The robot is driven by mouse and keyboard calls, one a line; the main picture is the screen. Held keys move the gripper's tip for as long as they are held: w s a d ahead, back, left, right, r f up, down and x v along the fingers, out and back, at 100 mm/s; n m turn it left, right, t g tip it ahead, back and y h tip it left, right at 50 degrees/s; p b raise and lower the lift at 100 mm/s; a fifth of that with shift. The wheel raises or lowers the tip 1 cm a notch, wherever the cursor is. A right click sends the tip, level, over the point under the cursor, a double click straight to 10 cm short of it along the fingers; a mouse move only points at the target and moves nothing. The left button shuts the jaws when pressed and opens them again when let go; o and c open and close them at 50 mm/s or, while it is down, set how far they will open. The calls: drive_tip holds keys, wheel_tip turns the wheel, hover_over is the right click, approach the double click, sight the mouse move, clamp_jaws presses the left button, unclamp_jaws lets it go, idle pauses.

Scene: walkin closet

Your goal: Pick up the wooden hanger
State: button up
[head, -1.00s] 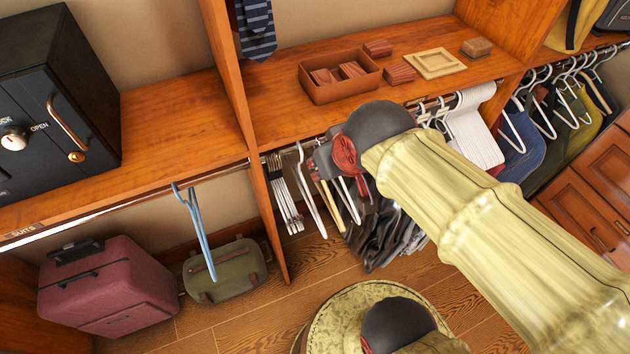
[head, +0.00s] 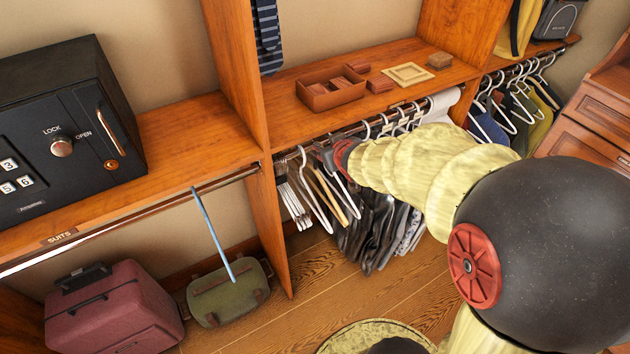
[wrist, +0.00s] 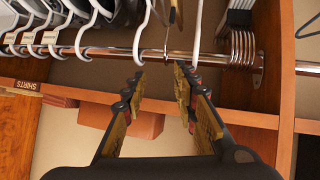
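The wooden hanger (head: 345,208) is tan and hangs from the rod among white hangers in the head view. In the wrist view, part of its wood (wrist: 174,14) shows at the top, with a thin metal hook over the rod. My gripper (wrist: 159,72) is open, its two fingers apart on either side below that hook, with nothing seen between them. In the head view my gripper (head: 326,158) is at the rod near the tops of the hangers, partly hidden by my wrist.
White hangers (head: 318,200) hang close on the left, and dark trousers (head: 375,235) on the right. The shelf above holds a brown box (head: 330,97). An upright wooden panel (head: 268,225) stands left of the hangers. A blue hanger (head: 212,235) hangs further left.

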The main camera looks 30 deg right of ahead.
wheel_tip(320, 180, down, 6)
drive_tip(key=w+d+t+y, duration=0.1)
drive_tip(key=w+d, duration=0.1)
drive_tip(key=w, duration=0.1)
drive_tip(key=t+y, duration=0.2)
approach(316, 162)
drive_tip(key=w, duration=0.2)
drive_tip(key=shift+w+d+f+n+p, duration=0.2)
drive_tip(key=shift+w+f+n+p, duration=0.1)
drive_tip(key=shift+p, duration=0.1)
drive_tip(key=shift+w+a+f, duration=0.1)
drive_tip(key=shift+w+f, duration=0.25)
drive_tip(key=shift+w, duration=0.05)
drive_tip(key=b+x, duration=0.3)
drive_tip(key=x, duration=0.3)
drive_tip(key=shift+a+f, duration=0.1)
drive_tip(key=shift+a, duration=0.1)
drive_tip(key=shift+w, duration=0.35)
drive_tip(key=c, duration=0.4)
drive_tip(key=c, duration=0.3)
